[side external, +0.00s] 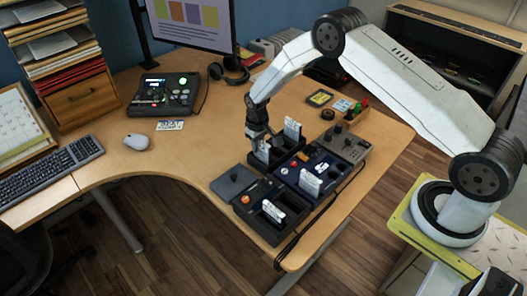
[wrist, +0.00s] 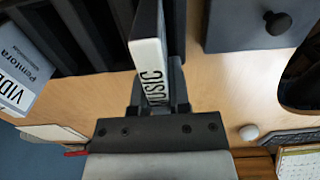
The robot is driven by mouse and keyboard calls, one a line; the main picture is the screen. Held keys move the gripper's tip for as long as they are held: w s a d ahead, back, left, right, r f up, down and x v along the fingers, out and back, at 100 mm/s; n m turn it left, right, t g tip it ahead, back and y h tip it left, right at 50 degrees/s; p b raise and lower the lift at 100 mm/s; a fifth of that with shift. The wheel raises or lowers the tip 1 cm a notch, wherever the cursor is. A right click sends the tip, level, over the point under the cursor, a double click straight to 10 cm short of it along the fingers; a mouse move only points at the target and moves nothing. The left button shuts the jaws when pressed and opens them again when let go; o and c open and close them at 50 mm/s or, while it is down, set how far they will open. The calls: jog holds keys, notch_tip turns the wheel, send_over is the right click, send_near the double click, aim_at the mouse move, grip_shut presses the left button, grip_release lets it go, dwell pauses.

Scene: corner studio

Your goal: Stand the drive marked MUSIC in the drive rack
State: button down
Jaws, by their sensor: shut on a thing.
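The MUSIC drive, with a white label edge, shows in the wrist view (wrist: 152,72) between the fingers of my gripper (wrist: 157,98), which is shut on it. In the side view my gripper (side external: 259,133) holds this drive (side external: 263,151) upright at the left end of the dark drive rack (side external: 279,158). The rack's dark slots (wrist: 68,35) show at the upper left of the wrist view. Another drive, marked VIDEO (wrist: 22,82), stands at the rack's right end in the side view (side external: 292,130). I cannot tell whether the MUSIC drive's lower end is inside a slot.
A grey lid with a knob (side external: 233,182) lies left of the rack. A grey box with knobs (side external: 342,145) stands to the right. The desk left of the lid is clear.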

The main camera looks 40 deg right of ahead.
jog(key=shift+f, duration=0.25)
jog(key=c, duration=0.5)
grip_release()
jog(key=shift+r, duration=0.15)
jog(key=shift+r, duration=2.85)
jog(key=shift+r, duration=0.15)
jog(key=shift+r, duration=2.35)
jog(key=shift+r, duration=0.1)
